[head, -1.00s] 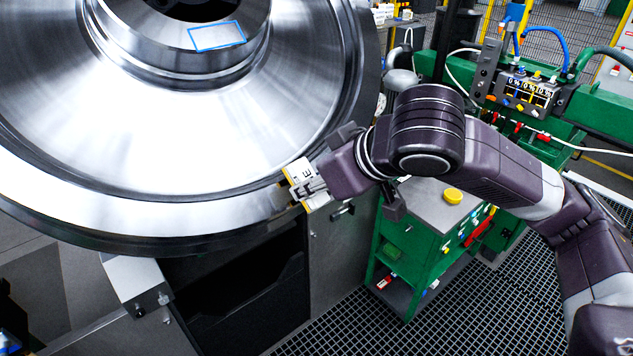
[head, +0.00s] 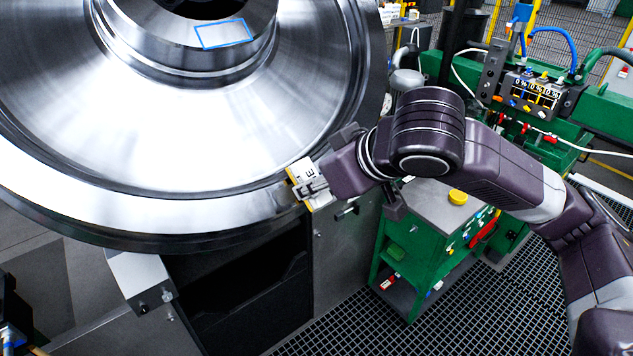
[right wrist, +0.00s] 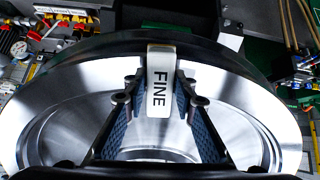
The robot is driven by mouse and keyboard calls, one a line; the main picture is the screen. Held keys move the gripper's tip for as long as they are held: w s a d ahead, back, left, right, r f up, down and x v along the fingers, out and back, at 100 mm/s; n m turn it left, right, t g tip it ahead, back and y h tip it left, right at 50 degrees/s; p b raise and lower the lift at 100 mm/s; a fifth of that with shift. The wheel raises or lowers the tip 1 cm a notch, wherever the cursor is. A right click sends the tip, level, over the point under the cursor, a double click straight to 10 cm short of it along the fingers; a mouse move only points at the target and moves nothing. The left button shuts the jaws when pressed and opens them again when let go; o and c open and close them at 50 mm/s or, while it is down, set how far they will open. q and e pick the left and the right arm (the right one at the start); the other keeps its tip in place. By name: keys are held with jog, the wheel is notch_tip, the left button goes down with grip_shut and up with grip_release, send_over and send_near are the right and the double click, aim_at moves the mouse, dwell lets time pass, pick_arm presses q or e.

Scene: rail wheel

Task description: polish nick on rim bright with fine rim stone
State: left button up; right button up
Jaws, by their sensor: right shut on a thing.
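The large steel rail wheel (head: 200,130) fills the left of the head view and lies tilted toward me. My right gripper (head: 308,185) is at the wheel's lower right rim (head: 130,205), shut on the fine rim stone (head: 300,172), a pale block with a yellowish edge. In the right wrist view the stone (right wrist: 161,85) reads "FINE" and stands between the two finger pads, its far end over the rim. Whether it touches the rim is hard to tell. The nick is not visible; the stone and gripper may cover it. My left gripper is out of view.
A green cart (head: 425,235) with a grey top and a yellow button (head: 457,197) stands right of the wheel. A green machine with a display panel (head: 535,90) is behind my right arm. Grey cabinets (head: 345,255) sit below the rim. Dark grating covers the floor.

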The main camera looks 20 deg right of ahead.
aim_at(276, 202)
jog(key=shift+w+a+f, duration=0.2)
jog(key=shift+w+f, duration=0.15)
jog(key=shift+f, duration=0.05)
jog(key=shift+s+a+r+p, duration=0.2)
jog(key=shift+s+a+p, duration=0.1)
jog(key=shift+a+p, duration=0.3)
jog(key=shift+s+a+p, duration=0.25)
jog(key=shift+a+p, duration=0.05)
jog(key=shift+a, duration=0.5)
jog(key=shift+s+a+f, duration=0.1)
jog(key=shift+s+a, duration=0.15)
jog(key=shift+a, duration=0.5)
jog(key=shift+s+a+f, duration=0.1)
jog(key=shift+s+a, duration=0.15)
jog(key=shift+a, duration=0.45)
jog(key=shift+d, duration=0.15)
